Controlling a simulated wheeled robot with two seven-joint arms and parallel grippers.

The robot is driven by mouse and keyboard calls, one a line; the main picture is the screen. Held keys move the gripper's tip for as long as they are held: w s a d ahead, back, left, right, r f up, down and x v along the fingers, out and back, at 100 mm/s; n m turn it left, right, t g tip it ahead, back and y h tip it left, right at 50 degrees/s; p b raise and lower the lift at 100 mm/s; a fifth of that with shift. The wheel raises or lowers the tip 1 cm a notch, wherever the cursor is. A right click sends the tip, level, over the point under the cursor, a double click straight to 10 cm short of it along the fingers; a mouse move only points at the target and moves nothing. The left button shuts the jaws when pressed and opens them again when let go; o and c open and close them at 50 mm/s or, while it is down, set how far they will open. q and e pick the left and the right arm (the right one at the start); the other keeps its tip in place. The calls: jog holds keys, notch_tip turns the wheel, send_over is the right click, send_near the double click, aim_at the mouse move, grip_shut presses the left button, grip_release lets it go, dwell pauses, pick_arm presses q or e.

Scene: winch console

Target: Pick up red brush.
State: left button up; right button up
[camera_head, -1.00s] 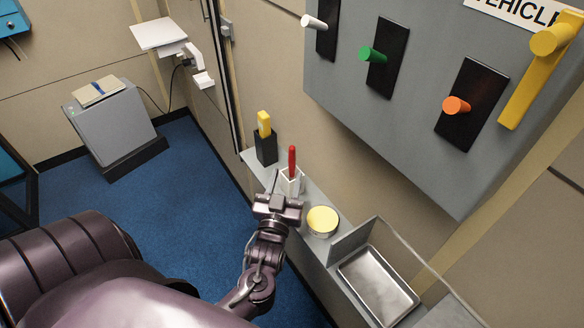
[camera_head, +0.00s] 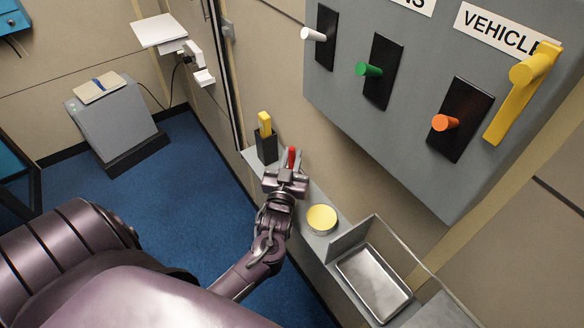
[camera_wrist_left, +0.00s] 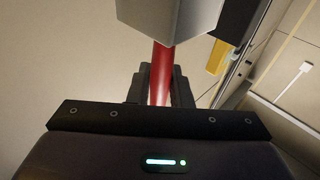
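The red brush (camera_head: 291,155) stands upright, with its handle showing near the back of the narrow ledge. My left gripper (camera_head: 291,162) is at it, one finger on each side of the red handle. In the left wrist view the red handle (camera_wrist_left: 161,72) runs between the two dark fingers (camera_wrist_left: 161,88), which look shut on it. A pale holder (camera_wrist_left: 168,15) covers the far end of the brush in that view. In the head view my gripper hides the holder. My right gripper is not in view.
A dark holder with a yellow-handled item (camera_head: 265,125) stands just left of the brush. A round yellow-topped tin (camera_head: 321,218) and a metal tray (camera_head: 373,283) are to the right along the ledge. The lever panel (camera_head: 420,110) hangs above.

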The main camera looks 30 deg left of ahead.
pick_arm(q)
grip_shut()
jog(key=shift+r, duration=0.1)
notch_tip(320, 180, up, 10)
jog(key=shift+f+b, duration=0.1)
jog(key=shift+b, duration=0.85)
dwell(0.6)
dwell(0.9)
